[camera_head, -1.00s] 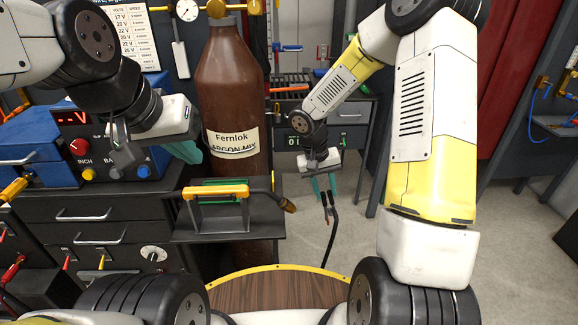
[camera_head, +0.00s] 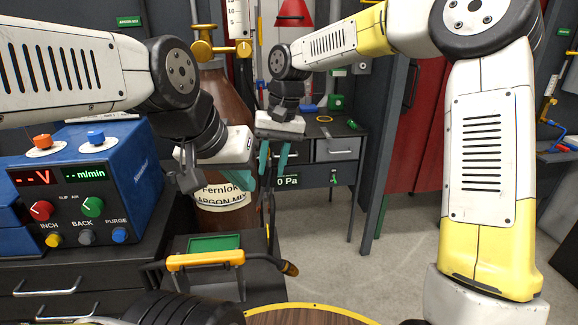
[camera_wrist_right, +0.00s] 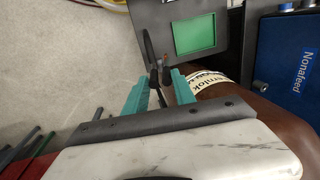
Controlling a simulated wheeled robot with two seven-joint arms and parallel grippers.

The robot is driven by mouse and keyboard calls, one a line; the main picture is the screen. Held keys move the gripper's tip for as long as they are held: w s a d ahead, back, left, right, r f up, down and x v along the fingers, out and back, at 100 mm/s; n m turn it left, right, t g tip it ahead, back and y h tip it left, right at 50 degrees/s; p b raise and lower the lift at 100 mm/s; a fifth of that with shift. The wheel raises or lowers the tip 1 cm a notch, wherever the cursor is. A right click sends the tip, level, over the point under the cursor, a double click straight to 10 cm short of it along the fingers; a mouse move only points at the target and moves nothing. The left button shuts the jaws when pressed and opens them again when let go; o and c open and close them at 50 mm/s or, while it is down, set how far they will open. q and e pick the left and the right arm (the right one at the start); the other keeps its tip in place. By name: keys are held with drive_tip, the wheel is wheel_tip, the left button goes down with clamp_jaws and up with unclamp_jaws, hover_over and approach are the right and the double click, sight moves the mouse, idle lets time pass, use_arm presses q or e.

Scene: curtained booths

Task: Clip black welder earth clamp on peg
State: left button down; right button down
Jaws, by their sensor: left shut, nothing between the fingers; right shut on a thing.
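My right gripper (camera_head: 273,160), with teal fingers, is shut on the black welder earth clamp (camera_head: 268,205). The clamp hangs below the fingers, in front of the brown gas cylinder's right edge. In the right wrist view, the dark clamp (camera_wrist_right: 153,62) and its black cable stick out beyond the fingertips (camera_wrist_right: 160,88). My left gripper (camera_head: 250,168) is shut and empty, in front of the cylinder and close to the left of the right gripper in the picture. I cannot make out which part is the peg.
A blue welder unit (camera_head: 110,185) sits at left. A drawer cabinet (camera_head: 338,148) stands behind the right gripper. Open floor (camera_head: 390,260) lies to the right.

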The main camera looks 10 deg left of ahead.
sight(272, 189)
drive_tip(key=shift+f, duration=2.7)
drive_tip(key=shift+f, duration=2.2)
idle(0.6)
